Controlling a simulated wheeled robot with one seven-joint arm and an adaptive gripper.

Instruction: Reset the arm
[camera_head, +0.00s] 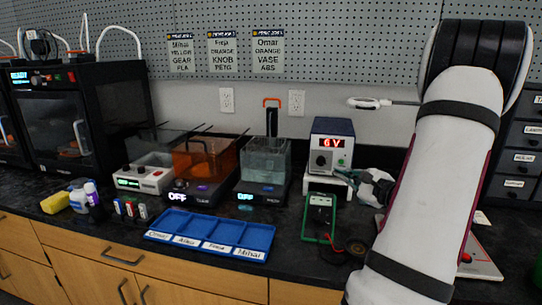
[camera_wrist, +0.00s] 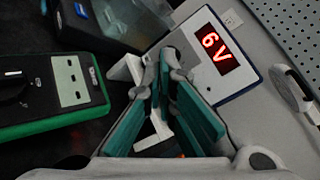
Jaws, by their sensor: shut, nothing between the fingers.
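My arm reaches in from the right in the head view, its large white forearm covering much of that side. My gripper (camera_head: 347,174) is low in front of the power supply (camera_head: 332,145), whose red display reads 6 V. In the wrist view my gripper (camera_wrist: 166,72) has teal finger pads and is shut with nothing held. The power supply (camera_wrist: 228,75) is just beyond the fingertips there, its lower front partly hidden by them. I cannot tell whether they touch it.
A green-edged multimeter (camera_head: 319,217) lies left of my gripper, with a blue divided tray (camera_head: 212,232) farther left. Liquid baths (camera_head: 264,168) and 3D printers (camera_head: 75,120) stand behind. Dark drawers (camera_head: 520,145) are right of my arm. Open bench lies near the front edge.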

